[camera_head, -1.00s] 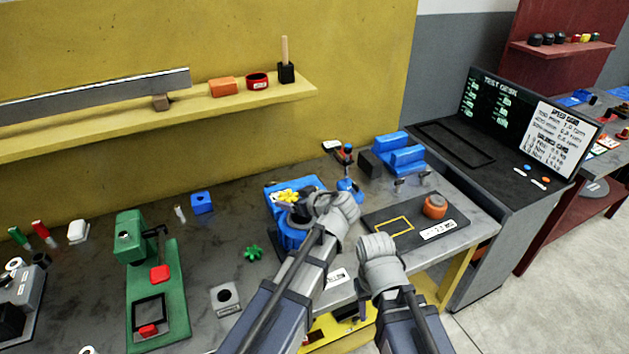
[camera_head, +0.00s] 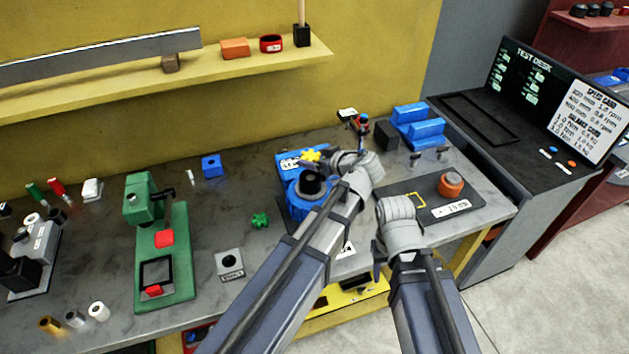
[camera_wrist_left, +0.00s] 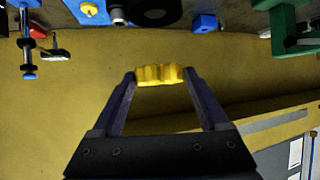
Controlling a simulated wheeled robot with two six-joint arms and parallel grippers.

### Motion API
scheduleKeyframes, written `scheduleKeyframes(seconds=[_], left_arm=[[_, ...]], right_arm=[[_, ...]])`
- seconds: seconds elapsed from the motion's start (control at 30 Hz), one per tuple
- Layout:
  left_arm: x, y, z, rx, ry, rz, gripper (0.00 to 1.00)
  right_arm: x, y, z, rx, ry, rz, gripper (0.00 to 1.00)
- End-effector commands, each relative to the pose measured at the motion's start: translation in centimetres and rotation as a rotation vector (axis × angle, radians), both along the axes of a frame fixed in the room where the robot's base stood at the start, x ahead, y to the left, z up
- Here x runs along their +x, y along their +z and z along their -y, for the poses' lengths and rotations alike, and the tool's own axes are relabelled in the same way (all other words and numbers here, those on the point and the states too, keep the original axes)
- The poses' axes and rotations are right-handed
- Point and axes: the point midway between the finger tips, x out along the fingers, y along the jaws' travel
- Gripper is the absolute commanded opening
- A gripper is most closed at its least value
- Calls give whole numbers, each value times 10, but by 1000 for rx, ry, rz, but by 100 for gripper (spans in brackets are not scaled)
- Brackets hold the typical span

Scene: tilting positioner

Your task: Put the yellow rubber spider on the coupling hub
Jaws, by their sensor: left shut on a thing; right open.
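The yellow rubber spider (camera_head: 311,155) is held at the tip of my left gripper (camera_head: 322,159). In the left wrist view the spider (camera_wrist_left: 160,74) sits between the two fingertips of the left gripper (camera_wrist_left: 159,77), which are shut on it. The black coupling hub (camera_head: 312,184) stands on the blue round positioner (camera_head: 299,207). In the head view the spider shows above and apart from the hub; its exact height is unclear. My right gripper (camera_head: 393,222) is over the table's front edge, empty, with its fingers mostly hidden.
A green spider (camera_head: 260,221) lies left of the positioner. A green press (camera_head: 178,250) stands further left. A black mat (camera_head: 415,188) with an orange-topped part (camera_head: 450,184) lies to the right. Blue blocks (camera_head: 417,127) are at the back right. Bare table shows left of the positioner.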

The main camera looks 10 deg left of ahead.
Motion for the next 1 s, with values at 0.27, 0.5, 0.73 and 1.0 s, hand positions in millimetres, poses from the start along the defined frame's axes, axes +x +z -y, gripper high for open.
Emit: scheduleKeyframes(seconds=[0.27, 0.5, 0.73, 1.0], left_arm=[[0, -21, 0, 0, 0, 0, 21], [0, -39, 0, 0, 0, 0, 21], [0, -61, 0, 0, 0, 0, 21], [0, -58, 0, 0, 0, 0, 21]], right_arm=[[0, -22, 0, 0, -1, 0, 50], [0, -39, 0, 0, -1, 0, 50], [0, -61, 0, 0, -1, 0, 50], [0, -59, 0, 0, -1, 0, 50]])
